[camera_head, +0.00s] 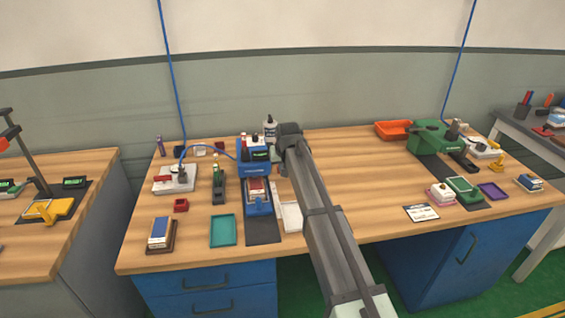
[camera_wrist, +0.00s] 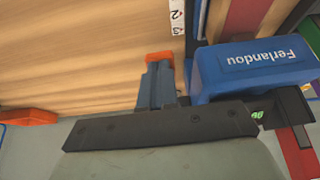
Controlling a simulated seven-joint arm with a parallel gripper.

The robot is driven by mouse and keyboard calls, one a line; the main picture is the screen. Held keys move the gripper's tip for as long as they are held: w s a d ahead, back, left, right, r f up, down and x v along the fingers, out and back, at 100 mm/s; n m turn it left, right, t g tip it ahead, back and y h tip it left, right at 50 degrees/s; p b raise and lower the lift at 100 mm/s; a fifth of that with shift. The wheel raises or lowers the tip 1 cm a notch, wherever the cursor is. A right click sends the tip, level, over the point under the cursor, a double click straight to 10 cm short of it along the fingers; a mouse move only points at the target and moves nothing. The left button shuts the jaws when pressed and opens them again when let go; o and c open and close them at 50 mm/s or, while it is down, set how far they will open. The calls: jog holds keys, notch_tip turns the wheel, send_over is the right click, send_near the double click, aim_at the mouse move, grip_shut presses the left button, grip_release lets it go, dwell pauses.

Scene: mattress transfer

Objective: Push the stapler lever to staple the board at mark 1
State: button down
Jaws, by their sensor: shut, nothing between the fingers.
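The blue stapler machine (camera_head: 252,160) stands at the back left-centre of the wooden table, with a blue base reaching forward. A board with red and pale parts (camera_head: 257,190) lies on that base. In the wrist view the machine's blue body (camera_wrist: 255,68) reads "Ferlandou". My gripper (camera_wrist: 158,62) is shut and empty, with orange at its tips, just left of the blue body there. A white strip (camera_wrist: 177,15) shows numbers 2 and 3; I cannot see mark 1. I cannot make out the lever. In the head view my arm hides the gripper, right of the machine.
A small black and green device (camera_head: 218,185) and a teal tray (camera_head: 223,230) are left of the machine. A white bottle (camera_head: 270,128) stands behind. A green machine (camera_head: 428,137) and an orange tray (camera_head: 393,130) are at the right. The table's right-centre is mostly clear.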

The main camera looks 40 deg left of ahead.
jog(key=shift+s+d, duration=0.1)
jog(key=v, duration=1.3)
jog(key=shift+s+d+r, duration=0.15)
jog(key=shift+s+d, duration=0.15)
